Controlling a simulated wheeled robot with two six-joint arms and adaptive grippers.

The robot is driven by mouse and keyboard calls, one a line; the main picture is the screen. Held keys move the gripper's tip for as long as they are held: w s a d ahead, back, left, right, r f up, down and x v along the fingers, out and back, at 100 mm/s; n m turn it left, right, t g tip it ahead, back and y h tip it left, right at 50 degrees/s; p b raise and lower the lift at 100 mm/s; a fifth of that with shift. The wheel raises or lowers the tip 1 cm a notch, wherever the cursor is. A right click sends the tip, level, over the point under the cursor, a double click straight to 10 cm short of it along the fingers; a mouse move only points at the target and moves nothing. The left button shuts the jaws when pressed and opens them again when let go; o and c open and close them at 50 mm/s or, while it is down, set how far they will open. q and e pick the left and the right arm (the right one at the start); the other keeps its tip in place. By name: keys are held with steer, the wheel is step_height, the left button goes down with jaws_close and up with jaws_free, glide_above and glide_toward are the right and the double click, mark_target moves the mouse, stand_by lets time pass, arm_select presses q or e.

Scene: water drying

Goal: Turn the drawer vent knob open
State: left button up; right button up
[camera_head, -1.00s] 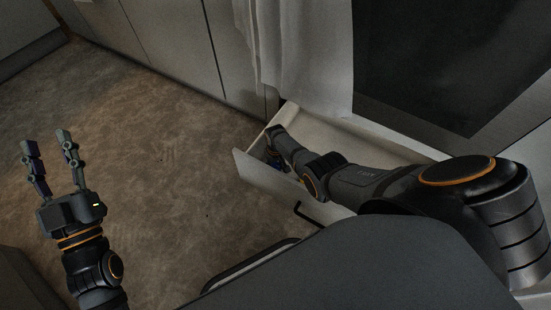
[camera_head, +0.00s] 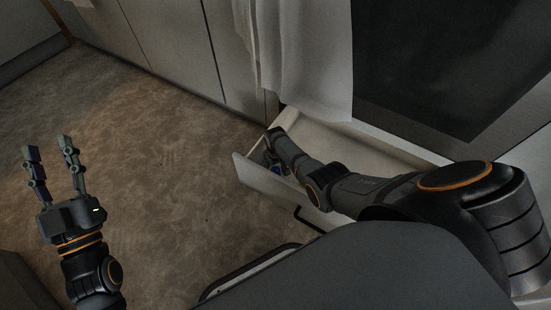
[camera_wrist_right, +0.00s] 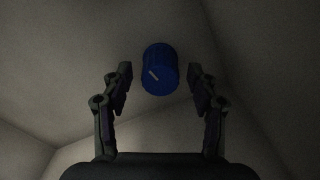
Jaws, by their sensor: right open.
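The blue vent knob (camera_wrist_right: 160,69) shows in the right wrist view as a short cylinder with a pale pointer line, on a pale surface. My right gripper (camera_wrist_right: 160,82) is open, with one finger on each side of the knob and gaps between. In the head view a small bit of blue, likely the knob (camera_head: 276,169), shows inside the open drawer (camera_head: 262,180) beside my right wrist. My left gripper (camera_head: 46,146) is open and empty over the floor at the left.
The drawer's front panel and dark handle (camera_head: 308,220) face the floor side. A pale cloth (camera_head: 300,60) hangs above the drawer, next to a dark panel (camera_head: 430,60). Grey cabinets (camera_head: 170,40) line the back. The brown floor (camera_head: 160,150) is clear.

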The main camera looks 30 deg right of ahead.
mark_target(276, 169)
step_height(276, 169, up, 11)
stand_by(0.3)
steer(key=shift+s, duration=0.1)
